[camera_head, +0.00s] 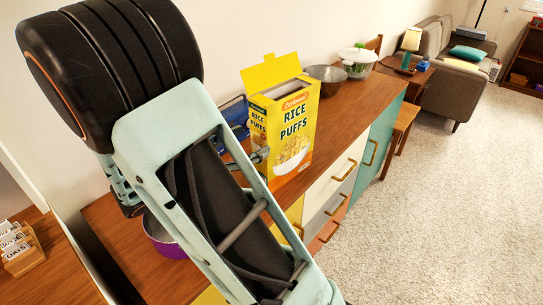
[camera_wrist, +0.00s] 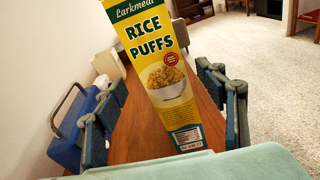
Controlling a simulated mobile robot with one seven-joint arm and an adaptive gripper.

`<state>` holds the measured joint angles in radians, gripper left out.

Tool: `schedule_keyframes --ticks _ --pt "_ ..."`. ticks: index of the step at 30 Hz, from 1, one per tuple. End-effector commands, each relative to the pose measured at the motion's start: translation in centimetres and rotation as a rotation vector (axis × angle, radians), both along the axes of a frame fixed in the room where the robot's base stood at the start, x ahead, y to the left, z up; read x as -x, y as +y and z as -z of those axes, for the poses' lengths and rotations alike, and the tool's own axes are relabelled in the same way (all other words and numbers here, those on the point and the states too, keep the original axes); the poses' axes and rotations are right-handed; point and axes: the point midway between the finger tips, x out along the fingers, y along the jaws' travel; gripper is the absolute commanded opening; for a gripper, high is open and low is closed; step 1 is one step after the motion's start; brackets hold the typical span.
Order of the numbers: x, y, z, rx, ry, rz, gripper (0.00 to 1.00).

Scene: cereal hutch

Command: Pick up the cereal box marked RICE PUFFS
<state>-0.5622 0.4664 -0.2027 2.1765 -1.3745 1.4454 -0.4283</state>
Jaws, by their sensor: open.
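The yellow RICE PUFFS cereal box (camera_head: 293,135) stands upright on the wooden top of the hutch, with its top flap open. In the wrist view the box (camera_wrist: 152,45) shows its front, with green lettering and a bowl picture, tilted in the frame. My gripper (camera_wrist: 160,88) is open, with one finger to the left of the box and one to the right; the box appears between or just beyond them. I cannot tell whether either finger touches it. In the head view my arm hides most of the gripper; a fingertip shows at the box's left side.
A purple bowl (camera_head: 165,240) is near my arm.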

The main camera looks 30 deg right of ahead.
Motion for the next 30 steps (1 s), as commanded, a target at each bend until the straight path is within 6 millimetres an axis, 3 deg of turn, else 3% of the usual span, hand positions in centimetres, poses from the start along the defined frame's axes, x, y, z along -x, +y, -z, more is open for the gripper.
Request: schedule_keyframes --ticks 1,3,10,15,23,30 --pt "0.3 -1.0 1.2 0.046 0.022 0.010 0.65" --pt "0.5 -2.0 1.5 0.092 0.041 0.017 0.65" --pt "0.4 -4.5 1.5 0.137 0.059 0.031 0.65" --pt "-0.3 -7.1 1.4 0.135 0.058 0.031 0.65" --pt "-1.0 -9.1 1.4 0.135 0.057 0.029 0.65" --pt "-2.4 -12.4 1.2 0.134 0.058 0.029 0.65"
